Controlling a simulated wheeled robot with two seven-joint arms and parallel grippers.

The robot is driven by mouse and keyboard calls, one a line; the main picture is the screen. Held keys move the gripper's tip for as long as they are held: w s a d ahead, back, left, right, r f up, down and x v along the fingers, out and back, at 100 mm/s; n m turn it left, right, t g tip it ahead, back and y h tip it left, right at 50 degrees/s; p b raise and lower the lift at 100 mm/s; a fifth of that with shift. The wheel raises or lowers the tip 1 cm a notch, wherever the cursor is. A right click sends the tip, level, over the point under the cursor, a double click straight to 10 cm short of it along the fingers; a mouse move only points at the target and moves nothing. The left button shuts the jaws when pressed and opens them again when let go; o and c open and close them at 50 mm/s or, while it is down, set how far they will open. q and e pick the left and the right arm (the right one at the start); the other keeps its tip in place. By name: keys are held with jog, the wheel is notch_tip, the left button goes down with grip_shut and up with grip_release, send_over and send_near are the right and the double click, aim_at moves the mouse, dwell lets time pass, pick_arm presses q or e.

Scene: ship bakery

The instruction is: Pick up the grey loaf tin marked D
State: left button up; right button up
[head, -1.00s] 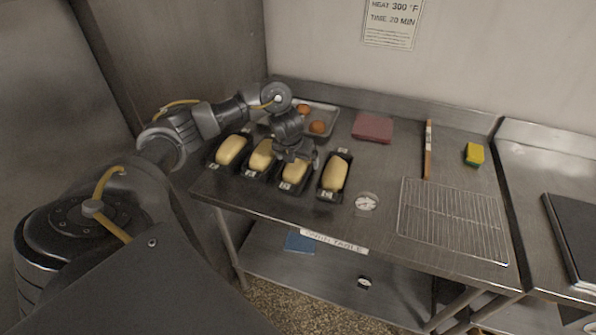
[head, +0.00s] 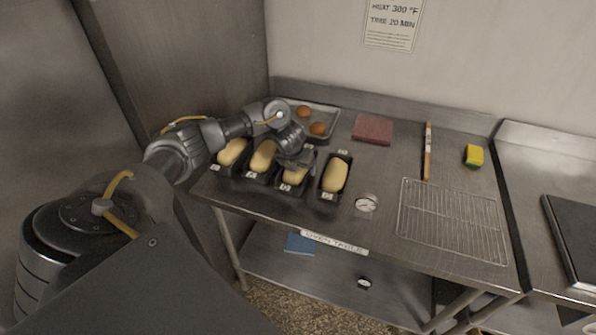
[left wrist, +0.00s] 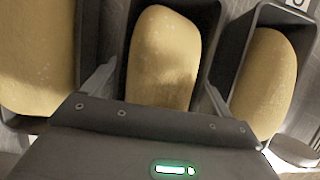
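Dark grey loaf tins with pale yellow dough stand in a row on the steel table: the far left tin (head: 215,168), the second tin (head: 249,177), the third tin (head: 276,192) and the right tin (head: 323,196). Each has small white tags, too small for me to read, so I cannot tell which is D. My left gripper (head: 293,163) is over the third tin and hides its far part. In the left wrist view the open fingers (left wrist: 157,92) lie on either side of the middle tin (left wrist: 128,75), holding nothing. My right gripper is not in view.
A tray (head: 330,112) with round orange-brown items stands behind the tins. A red cloth (head: 373,129), a round gauge (head: 366,203), a wire rack (head: 452,218), a wooden-handled tool (head: 428,150) and a sponge (head: 474,155) lie to the right. Neighbouring tins stand close beside the gripper.

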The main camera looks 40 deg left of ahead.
pick_arm(q)
jog(key=shift+w, duration=0.1)
jog(key=c, duration=0.7)
jog(key=shift+o, duration=0.2)
jog(key=shift+r, duration=0.2)
jog(key=shift+r+b, duration=0.5)
jog(key=shift+r, duration=0.05)
notch_tip(320, 180, up, 2)
jog(key=shift+r, duration=0.1)
jog(key=s+r+p, duration=0.1)
jog(key=r, duration=0.1)
jog(key=s+d+r+p, duration=0.1)
jog(key=s+r, duration=0.1)
jog(key=s+r+p, duration=0.1)
jog(key=s+r, duration=0.1)
jog(key=shift+d+r, duration=0.25)
jog(key=shift+r, duration=0.05)
jog(key=s+d+r+p, duration=0.2)
jog(key=s+d, duration=0.1)
jog(key=s, duration=0.5)
jog(key=shift+s+r, duration=0.15)
jog(key=shift+r, duration=0.25)
